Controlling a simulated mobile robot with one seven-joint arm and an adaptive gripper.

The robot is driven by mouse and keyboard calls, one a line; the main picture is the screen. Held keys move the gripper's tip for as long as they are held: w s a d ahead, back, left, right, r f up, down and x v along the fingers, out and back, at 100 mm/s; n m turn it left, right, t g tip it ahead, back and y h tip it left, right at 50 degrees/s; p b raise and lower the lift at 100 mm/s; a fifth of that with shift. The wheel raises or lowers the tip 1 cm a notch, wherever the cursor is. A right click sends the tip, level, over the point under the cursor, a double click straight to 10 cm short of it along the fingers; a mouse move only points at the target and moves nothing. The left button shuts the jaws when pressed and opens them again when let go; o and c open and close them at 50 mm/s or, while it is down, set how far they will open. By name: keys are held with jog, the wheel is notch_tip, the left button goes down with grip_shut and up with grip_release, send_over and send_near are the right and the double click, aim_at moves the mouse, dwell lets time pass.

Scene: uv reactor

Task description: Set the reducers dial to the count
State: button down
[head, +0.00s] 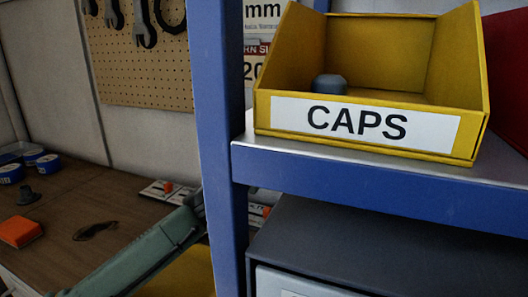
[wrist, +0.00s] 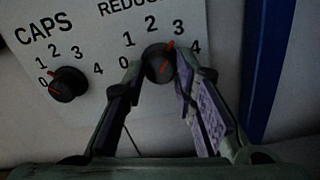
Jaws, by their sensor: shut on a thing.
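In the wrist view, the black reducers dial (wrist: 157,66) is on a light panel (wrist: 107,112) marked 0 to 4. The fingers hide part of the dial's sides. The caps dial (wrist: 69,85) is to the left, its red mark pointing left near 0. The dials do not show in the head view.
In the head view, a yellow CAPS bin (head: 455,145) on a blue rack (head: 215,120) holds a grey cap (head: 330,84). An orange block (head: 20,231) and blue tubs (head: 47,163) are on a brown bench (head: 75,200). A blue post (wrist: 268,70) stands right of the panel.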

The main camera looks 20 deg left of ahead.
jog(key=shift+n, duration=0.4)
jog(key=shift+n+b, duration=0.5)
jog(key=shift+n, duration=3)
jog(key=c, duration=1.3)
grip_release()
jog(key=s, duration=1.2)
jog(key=shift+a, duration=0.2)
